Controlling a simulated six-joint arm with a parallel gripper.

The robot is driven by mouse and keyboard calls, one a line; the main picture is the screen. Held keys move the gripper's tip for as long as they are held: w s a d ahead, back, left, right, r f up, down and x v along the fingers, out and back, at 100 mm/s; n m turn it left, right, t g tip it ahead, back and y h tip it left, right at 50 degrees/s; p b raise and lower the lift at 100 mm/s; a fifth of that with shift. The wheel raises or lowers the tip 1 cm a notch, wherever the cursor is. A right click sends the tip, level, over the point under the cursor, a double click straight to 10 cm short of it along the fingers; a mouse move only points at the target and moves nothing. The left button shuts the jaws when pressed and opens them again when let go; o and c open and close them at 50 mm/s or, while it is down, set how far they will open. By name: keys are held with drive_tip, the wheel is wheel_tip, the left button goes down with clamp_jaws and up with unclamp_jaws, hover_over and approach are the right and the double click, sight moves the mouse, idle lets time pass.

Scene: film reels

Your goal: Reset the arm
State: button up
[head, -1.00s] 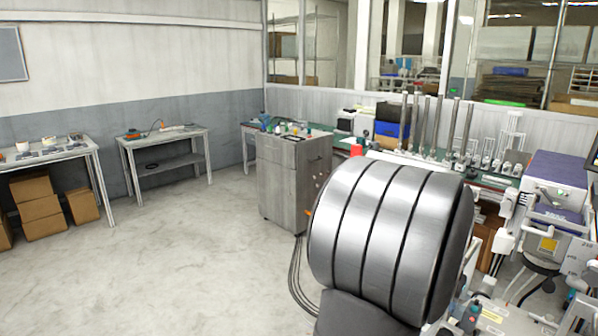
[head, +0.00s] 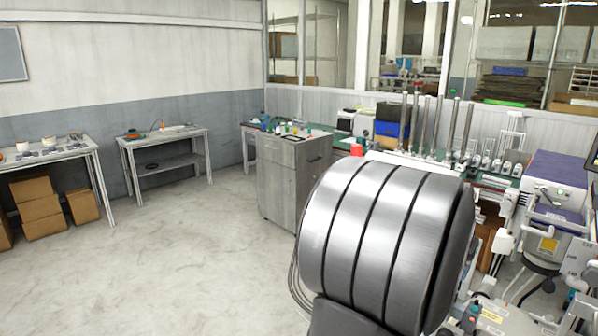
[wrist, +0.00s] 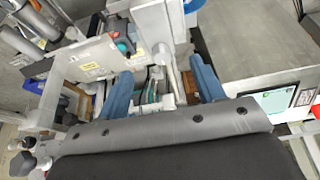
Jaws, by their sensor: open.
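My gripper (wrist: 160,78) shows in the wrist view as two blue fingers standing well apart, open. No held thing is visible between them. White bench equipment (wrist: 150,35) shows beyond and between the fingers, at a distance I cannot judge. In the head view my arm's ribbed silver part covers much of the lower right, and the gripper is not visible there. No film reel can be clearly made out.
Tall metal posts (head: 440,125) stand on the crowded workbench at the right, near a purple-topped machine (head: 556,180). A grey cabinet (head: 285,180) stands left of my arm. Two tables, one a small table (head: 165,140), stand farther left. The floor (head: 170,260) between is clear.

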wheel_tip(320, 180, up, 7)
drive_tip(key=a+m, duration=0.1)
drive_tip(key=m, duration=0.5)
drive_tip(key=shift+f+g, duration=0.15)
drive_tip(key=shift+g, duration=0.15)
drive_tip(key=shift+s, duration=0.1)
